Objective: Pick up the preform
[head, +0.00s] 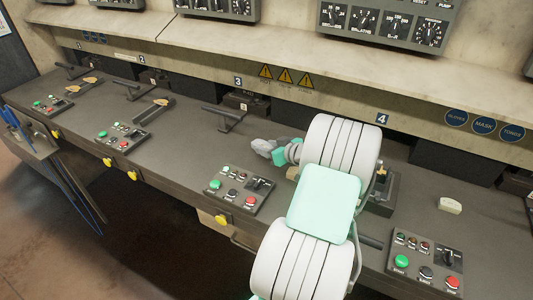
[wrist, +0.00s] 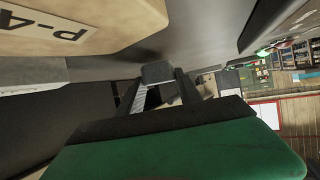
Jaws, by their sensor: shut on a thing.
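My gripper (wrist: 157,90) shows in the wrist view, with its two dark fingers reaching away from the green palm. A small dark grey block, apparently the preform (wrist: 158,72), sits between the fingertips, and the fingers are shut on its sides. Most of the block's far side is hidden. In the head view my white and mint arm covers much of the bench near station 4, and the fingertips and held block cannot be made out there.
A beige block marked P-4 (wrist: 75,30) is close at the upper left of the wrist view. A pale block (head: 449,206) lies on the bench at right. Button panels (head: 240,189) and (head: 425,262) stand along the front edge. A shelf (head: 330,55) overhangs the back.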

